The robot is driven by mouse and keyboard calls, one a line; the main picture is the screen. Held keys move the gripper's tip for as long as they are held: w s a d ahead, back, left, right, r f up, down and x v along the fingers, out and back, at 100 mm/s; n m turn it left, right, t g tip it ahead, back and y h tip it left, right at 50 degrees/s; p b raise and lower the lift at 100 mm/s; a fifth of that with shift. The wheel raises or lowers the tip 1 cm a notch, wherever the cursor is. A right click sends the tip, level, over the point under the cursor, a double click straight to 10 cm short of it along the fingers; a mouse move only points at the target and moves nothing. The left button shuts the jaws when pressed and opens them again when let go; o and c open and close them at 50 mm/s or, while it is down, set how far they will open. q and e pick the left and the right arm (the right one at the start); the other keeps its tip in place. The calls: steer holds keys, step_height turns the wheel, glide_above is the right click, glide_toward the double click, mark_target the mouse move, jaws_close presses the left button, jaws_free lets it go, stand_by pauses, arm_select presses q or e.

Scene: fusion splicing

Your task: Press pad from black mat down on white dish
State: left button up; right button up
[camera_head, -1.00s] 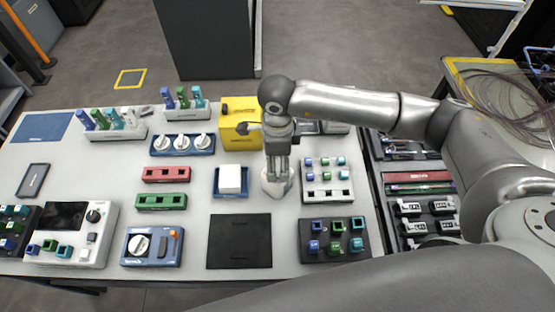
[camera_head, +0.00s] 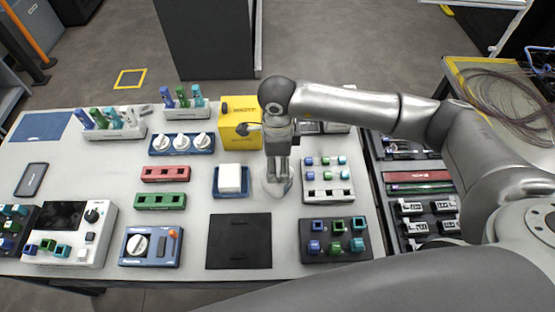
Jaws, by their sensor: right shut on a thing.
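My right gripper (camera_head: 277,178) points straight down over the white dish (camera_head: 270,190), with its fingertips at the dish. It is shut on the pad, which is too small and too covered by the fingers to make out. The dish sits on the table between the blue tray and the white rack. The black mat (camera_head: 239,241) lies flat in front and looks bare. My left gripper is not in view.
A blue tray with a white block (camera_head: 230,179) stands close left of the dish. A white rack of coloured pieces (camera_head: 328,192) stands close right. A yellow box (camera_head: 241,112) is behind. A dark holder with coloured pieces (camera_head: 335,252) stands front right.

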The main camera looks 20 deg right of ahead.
steer(key=shift+f, duration=0.25)
steer(key=shift+r, duration=0.1)
steer(key=shift+r+p, duration=1.1)
steer(key=shift+r, duration=1.9)
